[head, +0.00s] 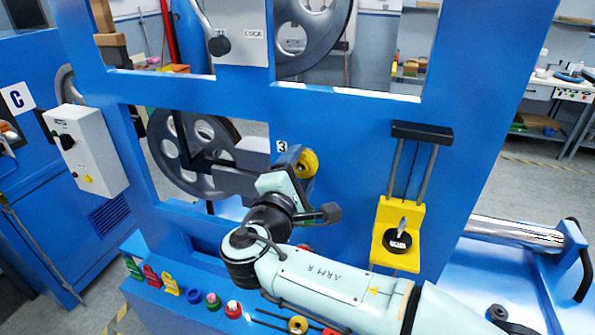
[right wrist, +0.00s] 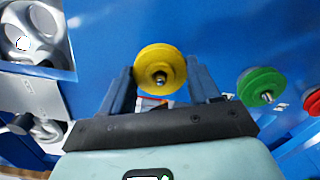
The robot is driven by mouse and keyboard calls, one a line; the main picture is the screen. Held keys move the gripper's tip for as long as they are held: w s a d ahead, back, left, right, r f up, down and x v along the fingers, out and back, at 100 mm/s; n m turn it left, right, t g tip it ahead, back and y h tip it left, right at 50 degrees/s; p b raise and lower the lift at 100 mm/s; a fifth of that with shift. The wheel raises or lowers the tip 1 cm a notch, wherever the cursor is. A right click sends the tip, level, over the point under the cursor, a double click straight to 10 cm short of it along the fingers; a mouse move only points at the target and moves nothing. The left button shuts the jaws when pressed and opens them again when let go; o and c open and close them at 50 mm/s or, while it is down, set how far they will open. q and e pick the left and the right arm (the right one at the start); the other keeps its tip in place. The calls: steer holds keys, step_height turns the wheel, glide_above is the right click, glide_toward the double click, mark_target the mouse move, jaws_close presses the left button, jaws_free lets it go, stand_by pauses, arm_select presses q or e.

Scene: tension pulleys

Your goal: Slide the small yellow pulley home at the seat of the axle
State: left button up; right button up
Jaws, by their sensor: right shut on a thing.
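The small yellow pulley (head: 306,163) is in front of the blue panel, just right of the "3" label. My right gripper (head: 290,172) is shut on it. In the right wrist view, the pulley (right wrist: 160,66) sits between the two fingers (right wrist: 160,88), its round face toward the camera. A metal pin end (right wrist: 160,78) shows at its centre, so the pulley appears to be around the axle. The seat behind it is hidden, and I cannot tell how deep it sits. My left gripper is not in view.
A green pulley (right wrist: 262,87) and a red pulley (right wrist: 313,101) stand right of the fingers. A yellow tensioner block (head: 399,238) is on the panel to the right. A grey flywheel (head: 163,145) is left. Several small coloured parts, including a red one (head: 233,309), line the ledge.

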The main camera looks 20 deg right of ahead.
steer(key=shift+w+d, duration=0.25)
steer(key=shift+w, duration=0.1)
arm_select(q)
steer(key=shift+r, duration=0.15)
arm_select(e)
steer(key=shift+r, duration=0.1)
steer(key=shift+d, duration=0.1)
steer(key=o, duration=0.8)
steer(key=shift+c, duration=0.2)
steer(key=o, duration=0.4)
steer(key=shift+w, duration=0.1)
steer(key=shift+o, duration=0.2)
steer(key=shift+w+d, duration=0.1)
steer(key=shift+s+a, duration=0.45)
steer(key=shift+s, duration=0.05)
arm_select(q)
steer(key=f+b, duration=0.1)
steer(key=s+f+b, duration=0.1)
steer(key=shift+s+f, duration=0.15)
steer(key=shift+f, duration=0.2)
arm_select(e)
steer(key=v, duration=1.2)
